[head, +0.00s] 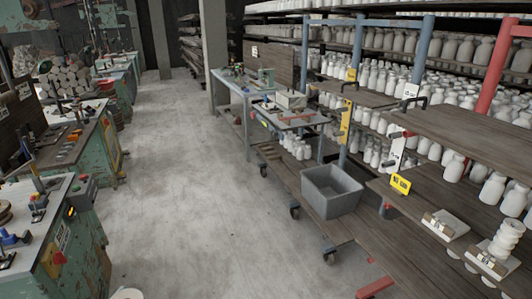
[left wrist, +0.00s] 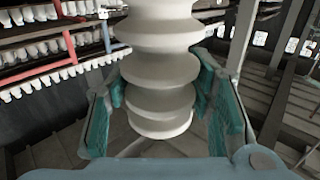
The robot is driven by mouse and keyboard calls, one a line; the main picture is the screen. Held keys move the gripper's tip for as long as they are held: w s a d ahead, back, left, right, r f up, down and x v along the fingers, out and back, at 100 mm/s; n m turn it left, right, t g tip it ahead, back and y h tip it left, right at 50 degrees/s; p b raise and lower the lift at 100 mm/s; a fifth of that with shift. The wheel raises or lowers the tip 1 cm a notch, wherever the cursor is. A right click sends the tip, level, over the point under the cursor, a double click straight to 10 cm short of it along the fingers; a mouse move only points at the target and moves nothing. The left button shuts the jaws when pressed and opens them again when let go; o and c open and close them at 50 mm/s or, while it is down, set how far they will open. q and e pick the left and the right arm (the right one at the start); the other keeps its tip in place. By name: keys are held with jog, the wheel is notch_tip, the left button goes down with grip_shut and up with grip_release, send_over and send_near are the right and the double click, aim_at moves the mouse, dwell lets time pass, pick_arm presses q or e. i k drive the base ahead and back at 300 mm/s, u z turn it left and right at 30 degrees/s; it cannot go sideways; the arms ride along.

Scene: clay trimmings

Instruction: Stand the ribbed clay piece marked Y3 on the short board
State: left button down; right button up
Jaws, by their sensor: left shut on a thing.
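A white ribbed clay piece (left wrist: 160,70) stands upright between the teal finger pads of my left gripper (left wrist: 160,98) in the left wrist view. The gripper is shut on it; no Y3 mark can be read. In the head view, two small labelled boards lie on the shelf at the right: one (head: 446,224) bears no ribbed piece, the other (head: 487,264) has another ribbed white piece (head: 505,241) beside or on it. I cannot tell which board is the short one. My right gripper is in neither view.
White bottles (head: 453,168) stand close to the boards on the shelf. A grey bin (head: 330,192) sits on a low wheeled cart left of the shelf. A red post (head: 490,85) rises at the right. The concrete floor (head: 190,180) in the middle is clear.

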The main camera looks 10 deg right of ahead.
aim_at(367, 98)
jog(key=u, duration=0.15)
jog(key=i, duration=1.9)
jog(key=z, duration=1.3)
jog(key=i, duration=1)
jog(key=z, duration=1.25)
jog(key=i, duration=0.2)
jog(key=z, duration=0.1)
